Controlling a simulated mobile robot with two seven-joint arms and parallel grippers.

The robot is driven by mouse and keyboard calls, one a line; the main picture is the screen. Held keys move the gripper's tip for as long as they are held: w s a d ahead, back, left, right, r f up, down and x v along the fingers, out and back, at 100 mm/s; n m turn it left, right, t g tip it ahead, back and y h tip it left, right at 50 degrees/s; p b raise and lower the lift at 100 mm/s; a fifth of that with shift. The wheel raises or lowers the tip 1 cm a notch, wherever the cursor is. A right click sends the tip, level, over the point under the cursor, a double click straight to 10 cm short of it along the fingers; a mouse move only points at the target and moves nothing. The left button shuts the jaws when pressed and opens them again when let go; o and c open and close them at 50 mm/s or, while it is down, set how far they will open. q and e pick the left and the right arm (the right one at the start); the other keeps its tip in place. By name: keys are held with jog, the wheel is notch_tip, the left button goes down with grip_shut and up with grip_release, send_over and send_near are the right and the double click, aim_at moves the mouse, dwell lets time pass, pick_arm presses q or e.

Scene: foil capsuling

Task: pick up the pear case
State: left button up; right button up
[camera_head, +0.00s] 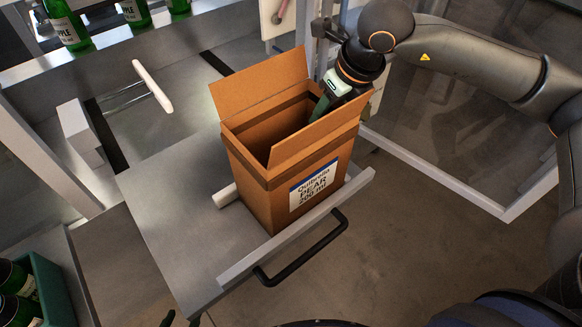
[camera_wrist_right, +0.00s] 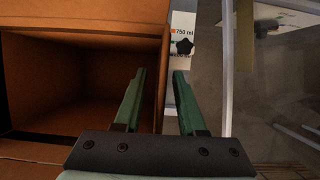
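The pear case (camera_head: 250,186) is an open brown cardboard box with a white and blue PEAR label on its front. It stands upright on the grey metal shelf with its flaps raised. My right gripper (camera_head: 322,106) is at the case's right side, partly hidden by a flap. In the right wrist view, my right gripper (camera_wrist_right: 159,72) has its green fingers apart. One finger is over the inside of the case (camera_wrist_right: 85,85), the other outside, with the wall edge between them. At the head view's bottom edge, small dark tips, possibly my left gripper (camera_head: 181,319), barely show.
A black handle (camera_head: 302,252) is on the shelf's front edge. A white roller bar (camera_head: 152,86) lies behind the case. Green bottles (camera_head: 68,28) stand at the back left, and a green crate (camera_head: 48,290) with bottles is at the lower left. The shelf (camera_head: 178,222) is bare left of the case.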

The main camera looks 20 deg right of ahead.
jog(key=shift+c, duration=0.2)
grip_shut()
dwell(1.3)
